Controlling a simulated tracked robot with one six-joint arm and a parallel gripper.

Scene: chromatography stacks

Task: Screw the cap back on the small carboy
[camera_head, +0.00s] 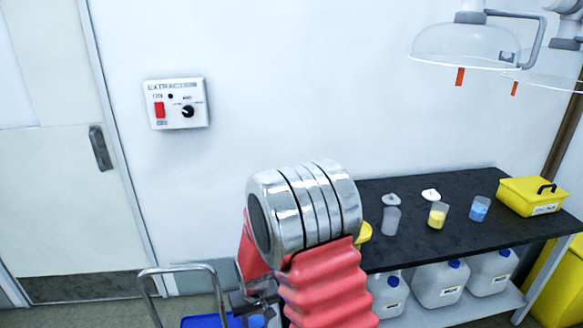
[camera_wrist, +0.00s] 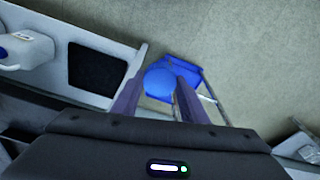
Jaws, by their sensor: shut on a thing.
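My gripper (camera_wrist: 160,80) is shut on a round blue cap (camera_wrist: 161,84), which sits between its two fingers in the wrist view. In the head view my gripper (camera_head: 256,308) is low in the picture, partly hidden by my arm, with the blue cap (camera_head: 257,321) at the bottom edge. White carboys stand on the shelf under the black bench: a partly hidden left one (camera_head: 387,295), a middle one (camera_head: 439,285) and a right one (camera_head: 490,273). The middle and right ones have blue caps. I cannot tell which is the small carboy.
A metal-framed trolley (camera_head: 148,283) with a blue deck (camera_wrist: 193,64) stands on the floor beyond my gripper. The black bench (camera_head: 420,192) holds beakers (camera_head: 437,216), (camera_head: 479,208) and a yellow case (camera_head: 531,196). Glass-like hoods (camera_head: 463,47) hang above it. A door is left.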

